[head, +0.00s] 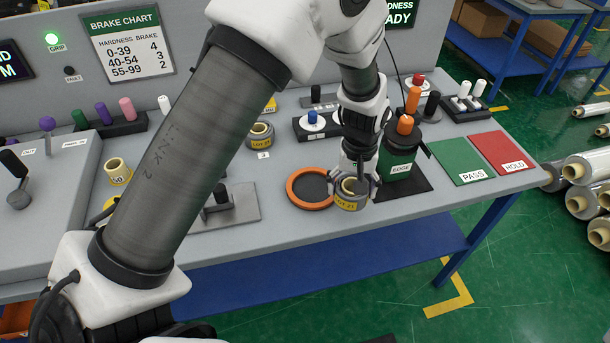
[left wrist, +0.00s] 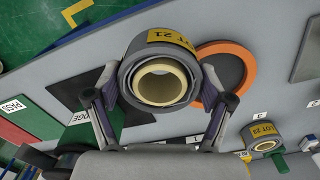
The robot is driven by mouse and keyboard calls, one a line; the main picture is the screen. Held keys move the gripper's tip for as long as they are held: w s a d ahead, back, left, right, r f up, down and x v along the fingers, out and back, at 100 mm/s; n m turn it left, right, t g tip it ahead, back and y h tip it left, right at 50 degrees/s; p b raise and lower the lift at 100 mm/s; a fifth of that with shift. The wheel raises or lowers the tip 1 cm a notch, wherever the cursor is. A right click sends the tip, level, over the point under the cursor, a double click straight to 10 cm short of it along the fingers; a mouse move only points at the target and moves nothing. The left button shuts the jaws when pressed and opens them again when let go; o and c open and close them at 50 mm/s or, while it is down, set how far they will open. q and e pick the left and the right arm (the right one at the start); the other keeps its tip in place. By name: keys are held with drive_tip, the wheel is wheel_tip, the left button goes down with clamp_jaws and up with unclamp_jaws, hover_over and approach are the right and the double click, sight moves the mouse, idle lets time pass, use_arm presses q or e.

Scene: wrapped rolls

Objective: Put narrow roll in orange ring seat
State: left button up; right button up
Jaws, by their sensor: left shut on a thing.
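My left gripper (head: 353,184) is shut on a grey roll (head: 351,202) with a yellow LOT 21 label and a pale yellow core. In the left wrist view the roll (left wrist: 134,67) sits between the two fingers (left wrist: 158,88), its core opening facing the camera. The orange ring seat (head: 290,190) lies on the table, with a dark flat middle. In the head view it is just left of the held roll. In the left wrist view the roll covers part of the ring (left wrist: 251,68). The gap between roll and table is hard to judge. My right gripper is not in view.
Another labelled grey roll (head: 261,134) stands behind, near a card marked 3. A dark green EDGE container (head: 401,163) stands on a black mat right of the gripper. Green PASS (head: 459,162) and red HOLD (head: 502,151) pads lie farther right. The table front is clear.

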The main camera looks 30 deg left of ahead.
use_arm(q)
drive_tip(key=s+d+r+n, duration=0.1)
drive_tip(key=s+r+n, duration=0.1)
drive_tip(key=s+n, duration=0.75)
drive_tip(key=n+p, duration=0.6)
drive_tip(key=n, duration=0.6)
hover_over(312, 188)
drive_tip(key=shift+s+d+f, duration=0.15)
drive_tip(key=shift+f, duration=0.4)
drive_tip(key=shift+s+d+f, duration=0.1)
drive_tip(key=shift+f, duration=0.4)
drive_tip(key=shift+w+a+f, duration=0.15)
drive_tip(key=shift+w+f, duration=0.05)
wheel_tip(312, 188, down, 3)
drive_tip(key=shift+r+p, duration=0.15)
drive_tip(key=shift+p, duration=0.25)
drive_tip(key=shift+f, duration=0.4)
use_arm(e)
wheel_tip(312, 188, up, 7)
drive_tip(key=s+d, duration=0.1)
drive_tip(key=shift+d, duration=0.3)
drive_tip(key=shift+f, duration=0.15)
use_arm(q)
drive_tip(key=o, duration=1.4)
drive_tip(key=shift+f, duration=0.1)
